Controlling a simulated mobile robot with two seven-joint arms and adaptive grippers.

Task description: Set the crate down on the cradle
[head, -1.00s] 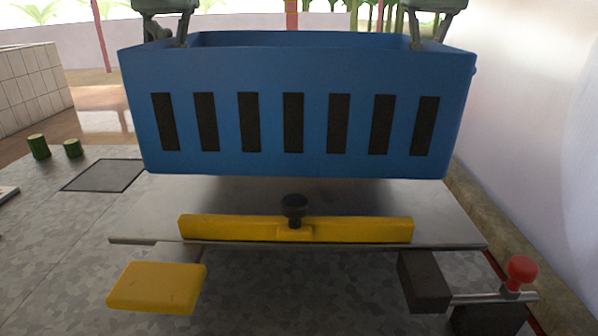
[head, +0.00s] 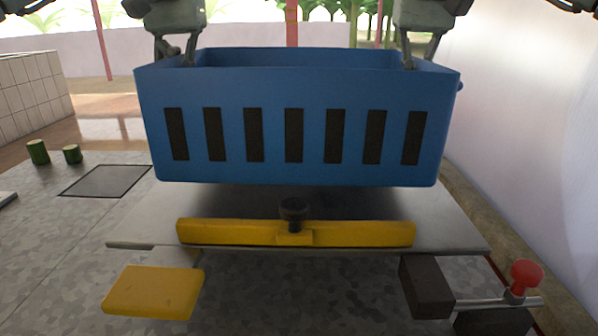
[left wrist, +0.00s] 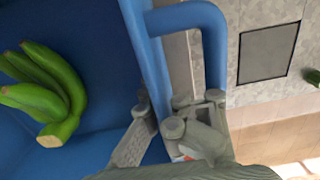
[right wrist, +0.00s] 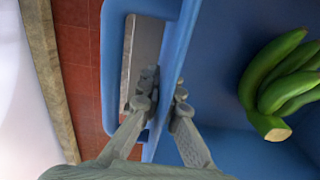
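The blue crate (head: 295,172) with dark slots in its front fills the middle of the head view, roughly level. It is over the grey metal plate (head: 135,235), which looks like the cradle, with a yellow bar (head: 360,233) and black knob at its front. A shadow lies on the plate; the crate appears just above it, though its far underside is hidden. My left gripper (left wrist: 168,122) is shut on the crate's left rim beside the handle. My right gripper (right wrist: 162,97) is shut on the right rim. Green bananas (left wrist: 45,90) lie inside the crate, also in the right wrist view (right wrist: 285,80).
A yellow block (head: 153,291), a dark block (head: 426,287) and a red-knobbed lever (head: 526,274) are at the front. Two green stem pieces (head: 38,152) stand left, near a dark square panel (head: 106,181). A pale wall (head: 530,130) is close on the right.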

